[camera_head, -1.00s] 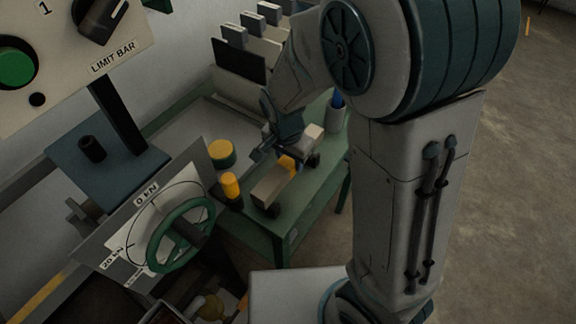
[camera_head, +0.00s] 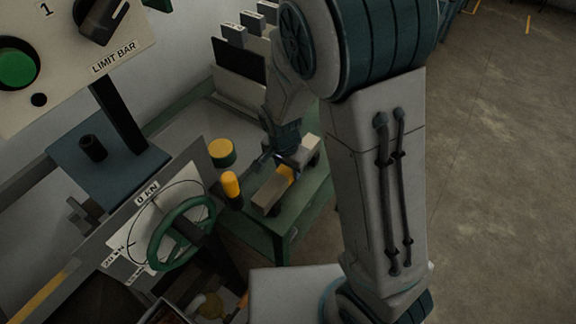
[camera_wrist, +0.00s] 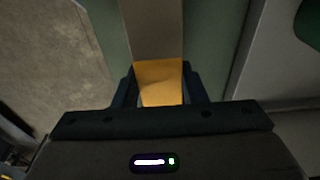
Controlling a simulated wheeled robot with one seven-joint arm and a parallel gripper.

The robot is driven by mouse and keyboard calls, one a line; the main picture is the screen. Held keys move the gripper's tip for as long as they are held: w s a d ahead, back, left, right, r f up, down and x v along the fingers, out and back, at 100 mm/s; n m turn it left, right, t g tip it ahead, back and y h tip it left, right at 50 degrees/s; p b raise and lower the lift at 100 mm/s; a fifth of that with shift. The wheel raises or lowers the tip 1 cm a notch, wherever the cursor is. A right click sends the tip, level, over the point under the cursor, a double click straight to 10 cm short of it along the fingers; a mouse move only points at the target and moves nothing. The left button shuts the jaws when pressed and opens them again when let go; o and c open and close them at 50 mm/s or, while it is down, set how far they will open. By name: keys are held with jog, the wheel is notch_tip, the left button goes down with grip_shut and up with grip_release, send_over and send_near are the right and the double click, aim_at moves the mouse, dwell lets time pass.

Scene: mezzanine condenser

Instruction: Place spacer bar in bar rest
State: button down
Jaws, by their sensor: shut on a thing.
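The spacer bar (camera_head: 270,190) is a long beige-grey bar with a yellow band around its middle. My gripper (camera_head: 286,165) is shut on it at the yellow band. In the wrist view the bar (camera_wrist: 157,30) runs away from the palm, and its yellow band lies between the two dark fingers of my gripper (camera_wrist: 160,88). The bar rest (camera_head: 273,211) shows only as small dark supports by the two ends of the bar, on the green table. The bar lies lengthwise over them; I cannot tell whether it touches them. The bar hides the rest's middle.
The green table (camera_head: 312,203) carries the rest. A yellow-topped post (camera_head: 231,186) and a round yellow-topped knob (camera_head: 222,152) stand just left of the bar. A green handwheel (camera_head: 180,232) and a dial plate are nearer at left. Open floor (camera_head: 490,160) lies at right.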

aim_at(285, 171)
jog(key=c, duration=0.9)
grip_release()
jog(key=shift+r, duration=0.55)
notch_tip(285, 171, up, 11)
jog(key=s, duration=0.1)
jog(key=s+d+r+n, duration=0.2)
jog(key=s+d, duration=0.2)
jog(key=s+d+r+n+t, duration=0.1)
jog(key=s+d+r+n, duration=0.2)
jog(key=s+d, duration=0.1)
jog(key=s+d+r+n+t, duration=0.1)
jog(key=s+d+r+n, duration=0.1)
jog(key=s+d, duration=0.1)
jog(key=shift+s+d+r+n+y, duration=0.25)
jog(key=shift+s+d+n+y, duration=0.15)
jog(key=shift+d, duration=0.1)
